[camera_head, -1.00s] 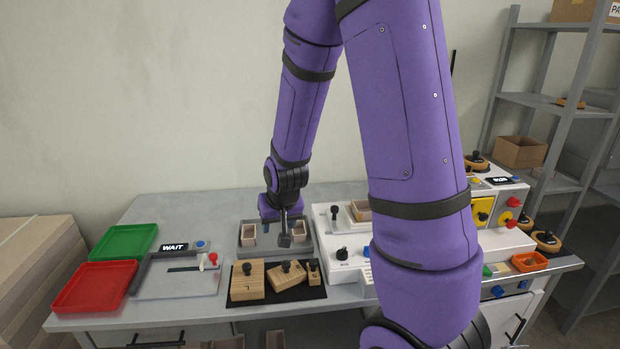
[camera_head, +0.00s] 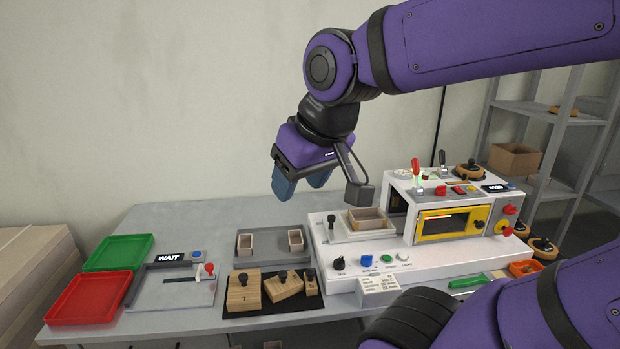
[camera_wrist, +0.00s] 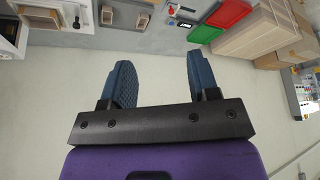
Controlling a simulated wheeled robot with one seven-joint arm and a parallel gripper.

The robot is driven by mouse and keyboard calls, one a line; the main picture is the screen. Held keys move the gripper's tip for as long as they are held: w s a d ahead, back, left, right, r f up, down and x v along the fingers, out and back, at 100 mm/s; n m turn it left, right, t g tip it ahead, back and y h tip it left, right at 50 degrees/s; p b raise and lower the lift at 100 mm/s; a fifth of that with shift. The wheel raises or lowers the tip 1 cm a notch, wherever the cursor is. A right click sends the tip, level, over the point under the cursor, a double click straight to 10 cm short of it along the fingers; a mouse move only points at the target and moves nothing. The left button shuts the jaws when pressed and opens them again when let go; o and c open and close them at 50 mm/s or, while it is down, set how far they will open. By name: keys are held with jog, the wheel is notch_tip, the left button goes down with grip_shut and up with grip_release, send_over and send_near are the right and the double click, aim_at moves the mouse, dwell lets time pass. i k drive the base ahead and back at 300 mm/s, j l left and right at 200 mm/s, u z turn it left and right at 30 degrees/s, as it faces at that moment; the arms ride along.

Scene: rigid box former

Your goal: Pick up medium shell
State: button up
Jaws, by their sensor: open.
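Three open beige box shells show in the head view. Two small ones, a left shell (camera_head: 247,244) and a right shell (camera_head: 295,240), stand apart in a grey tray (camera_head: 270,256). A larger shell (camera_head: 368,219) sits on the white plate of the machine. I cannot tell for certain which is the medium shell. My gripper (camera_head: 301,188) is raised above and behind the tray, with blue fingers spread and nothing between them. In the wrist view, my gripper (camera_wrist: 158,66) is open and empty, with the tray (camera_wrist: 124,16) beyond the fingertips near the top edge.
A black mat with knobbed wooden blocks (camera_head: 243,292) lies in front of the tray. Green (camera_head: 118,252) and red (camera_head: 90,298) trays lie at left. The white machine (camera_head: 450,215) with its yellow-framed window stands at right. The table behind the tray is clear.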

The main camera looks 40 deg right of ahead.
aim_at(370, 218)
jog(key=z, duration=1.35)
